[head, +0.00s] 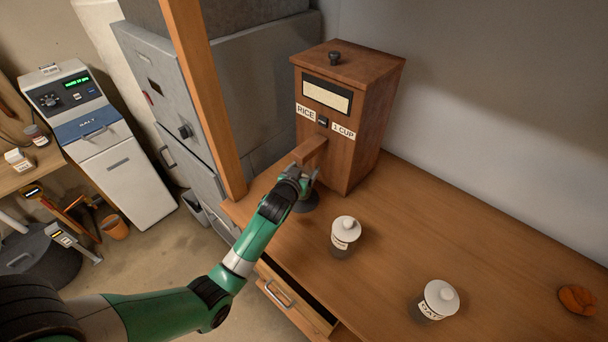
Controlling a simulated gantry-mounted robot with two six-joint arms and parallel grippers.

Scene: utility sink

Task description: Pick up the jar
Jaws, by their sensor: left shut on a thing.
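My left gripper (305,179) is to the left of and beyond both jars, just below the spout (309,150) of the wooden dispenser. It is shut on a dark, round-based thing (307,203), mostly hidden by the gripper; I cannot tell if this is a jar or a cup. My right gripper is not in view.
The dispenser (354,110), marked RICE and 1 CUP, stands at the counter's back. An open drawer (298,300) juts out below the front edge. A wooden post (207,95) rises left of the counter. An orange-brown item (578,299) lies far right. The counter's right middle is clear.

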